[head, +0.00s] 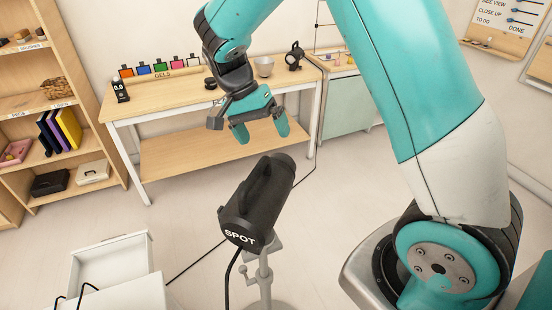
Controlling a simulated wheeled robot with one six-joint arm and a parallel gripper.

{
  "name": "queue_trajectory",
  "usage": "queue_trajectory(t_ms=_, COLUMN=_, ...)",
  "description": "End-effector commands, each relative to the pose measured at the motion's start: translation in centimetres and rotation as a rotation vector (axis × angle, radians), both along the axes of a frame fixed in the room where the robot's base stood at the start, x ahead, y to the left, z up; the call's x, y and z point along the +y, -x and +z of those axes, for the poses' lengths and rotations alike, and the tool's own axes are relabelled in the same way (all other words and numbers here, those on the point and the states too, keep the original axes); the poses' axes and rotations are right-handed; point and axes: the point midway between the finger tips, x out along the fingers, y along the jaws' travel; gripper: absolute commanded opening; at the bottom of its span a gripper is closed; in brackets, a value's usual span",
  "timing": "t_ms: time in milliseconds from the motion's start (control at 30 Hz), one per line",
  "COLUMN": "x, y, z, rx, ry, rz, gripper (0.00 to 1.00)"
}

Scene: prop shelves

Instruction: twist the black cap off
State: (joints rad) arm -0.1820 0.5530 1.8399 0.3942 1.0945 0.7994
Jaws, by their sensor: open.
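A black spotlight (256,200) marked SPOT sits tilted on a grey stand in the middle of the head view. Its far upper end (284,164) is black and rounded; I cannot tell a separate cap from the housing there. My gripper (261,130) is teal, with its two fingers apart and pointing down. It hangs above and beyond the spotlight's far end in the picture, with nothing between the fingers. It appears clear of the spotlight.
An open white drawer (110,262) is at lower left. A shelf unit (70,100) stands at left. Cables run from the spotlight across the floor.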

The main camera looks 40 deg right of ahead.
Motion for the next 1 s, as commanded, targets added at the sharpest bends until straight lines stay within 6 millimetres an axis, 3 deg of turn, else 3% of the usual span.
queue_trajectory(t_ms=400, x=-1.8, y=2.6, z=-6.8, rx=0.005, ry=0.0, rz=0.0, gripper=1.0)
queue_trajectory(t_ms=600, x=-2.2, y=3.0, z=-8.2, rx=0.002, ry=0.0, rz=0.001, gripper=1.0)
queue_trajectory(t_ms=867, x=-2.2, y=3.0, z=-8.4, rx=0.001, ry=-0.001, rz=0.0, gripper=1.0)
queue_trajectory(t_ms=900, x=-2.2, y=3.0, z=-8.4, rx=0.001, ry=-0.001, rz=0.0, gripper=0.98)
queue_trajectory(t_ms=1000, x=-2.2, y=3.0, z=-8.4, rx=0.0, ry=0.0, rz=0.001, gripper=0.75)
